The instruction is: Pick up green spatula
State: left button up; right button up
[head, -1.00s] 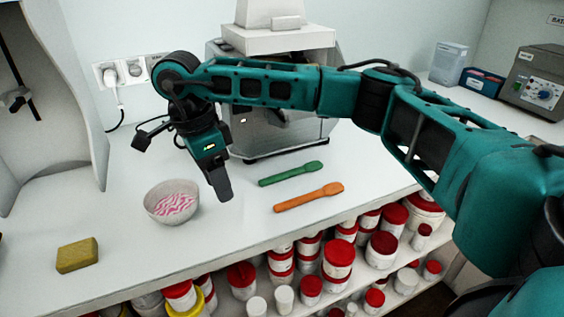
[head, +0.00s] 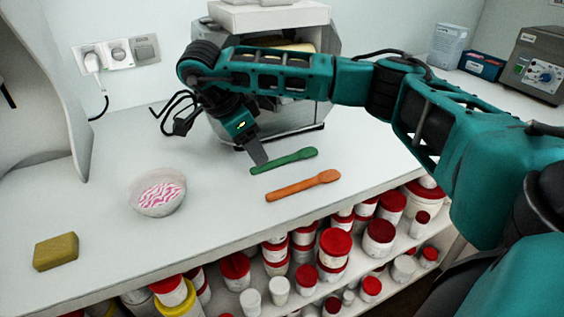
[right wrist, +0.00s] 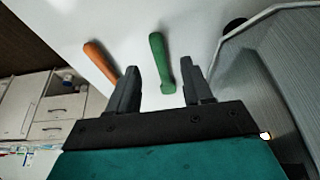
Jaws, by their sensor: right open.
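The green spatula (head: 284,161) lies flat on the white counter in front of the grey machine. An orange spatula (head: 303,186) lies beside it, nearer the counter's front edge. My right gripper (head: 261,162) is close to the left end of the green spatula in the head view. In the right wrist view my right gripper (right wrist: 166,75) is open, and the green spatula (right wrist: 160,62) shows between its two fingers. The orange spatula (right wrist: 101,61) shows outside the left finger. The fingers hold nothing. My left gripper is not in view.
A bowl with pink-and-white contents (head: 158,192) and a yellow sponge (head: 56,251) stand to the left on the counter. The grey machine (head: 284,132) stands just behind the green spatula. Jars with red lids (head: 335,247) fill the shelf below the front edge.

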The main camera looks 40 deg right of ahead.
aim_at(285, 160)
jog(key=x, duration=0.4)
jog(key=shift+d+f, duration=0.1)
jog(key=shift+c, duration=0.3)
grip_shut()
